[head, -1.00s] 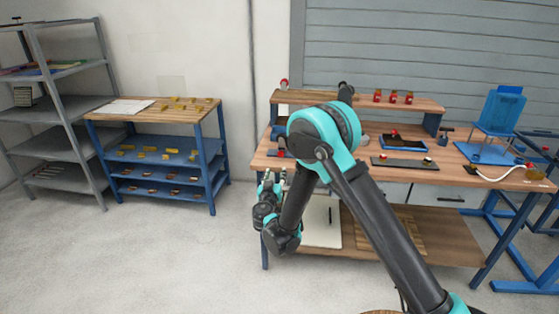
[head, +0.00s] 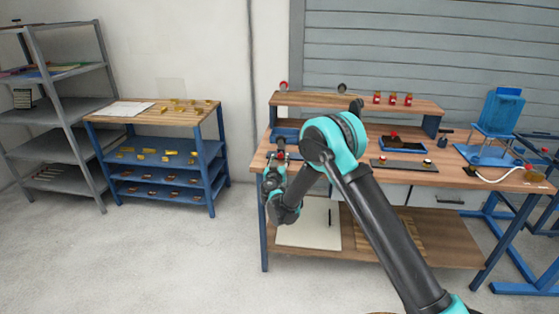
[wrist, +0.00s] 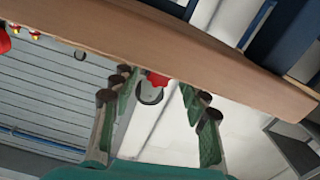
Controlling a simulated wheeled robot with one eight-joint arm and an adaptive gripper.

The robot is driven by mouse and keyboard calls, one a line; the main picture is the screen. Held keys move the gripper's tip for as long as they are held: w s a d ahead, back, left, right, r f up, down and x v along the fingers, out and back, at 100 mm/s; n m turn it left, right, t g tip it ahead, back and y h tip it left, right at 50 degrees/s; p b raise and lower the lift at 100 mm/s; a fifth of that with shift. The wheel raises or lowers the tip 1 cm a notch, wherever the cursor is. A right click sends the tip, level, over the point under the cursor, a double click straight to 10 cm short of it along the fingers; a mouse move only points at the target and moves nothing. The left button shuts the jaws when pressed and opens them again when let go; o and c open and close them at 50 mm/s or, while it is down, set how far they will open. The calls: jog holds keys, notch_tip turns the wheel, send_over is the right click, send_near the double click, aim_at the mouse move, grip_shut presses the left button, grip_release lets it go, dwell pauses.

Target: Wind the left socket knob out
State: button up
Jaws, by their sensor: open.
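Two round knobs stand at the upper shelf of the workbench in the head view. The left socket knob (head: 283,86) is at the shelf's left end, with red on it. In the wrist view, its red part and a round grey disc (wrist: 150,95) show between my fingers, farther off. My gripper (head: 274,170) is at the bench's left front corner, lower than the knob and apart from it. It also shows in the wrist view (wrist: 157,93), with its green-padded fingers spread wide and nothing between them. The other knob (head: 342,88) is dark and stands to the right.
The bench's wooden edge (wrist: 180,45) crosses the wrist view close to my fingers. Several red-topped pieces (head: 392,99) stand on the upper shelf (head: 320,100). A dark tray (head: 403,164) and a blue tray (head: 403,143) lie on the bench. Open floor lies left of the bench.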

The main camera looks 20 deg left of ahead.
jog(key=shift+c, duration=0.4)
grip_shut()
jog(key=shift+n, duration=2.4)
jog(key=shift+o, duration=0.4)
grip_release()
